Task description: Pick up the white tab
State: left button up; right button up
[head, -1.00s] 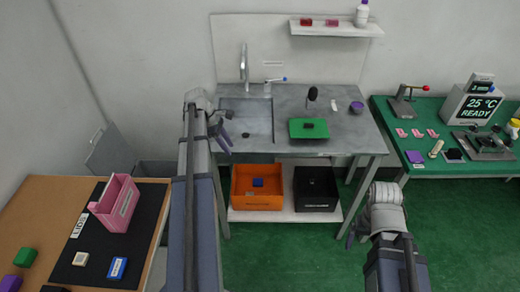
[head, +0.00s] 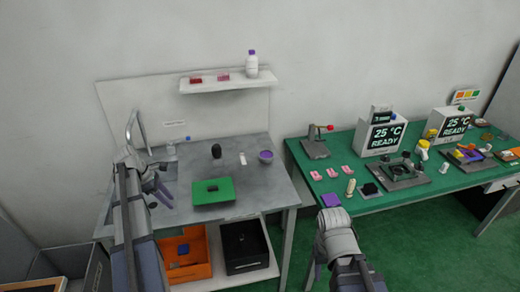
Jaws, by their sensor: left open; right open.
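A small white piece (head: 243,158), which looks like the white tab, is on the grey sink table (head: 240,190) between a dark rounded object and a purple bowl. My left gripper (head: 162,192) is open and empty above the left part of the sink table, left of the green board and well apart from the white piece. My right gripper (head: 318,258) is low in front of the green table, right of the sink table. It is small and partly hidden by its own wrist, and nothing shows in it.
A green board (head: 226,195) with a dark block, a dark rounded object (head: 216,151) and a purple bowl (head: 266,156) are on the sink table. Orange (head: 187,268) and black (head: 245,262) bins stand below. The green table (head: 420,190) at right holds fixtures and pink pieces.

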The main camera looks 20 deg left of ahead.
aim_at(242, 158)
jog(key=i+l, duration=0.95)
jog(key=i+j, duration=0.45)
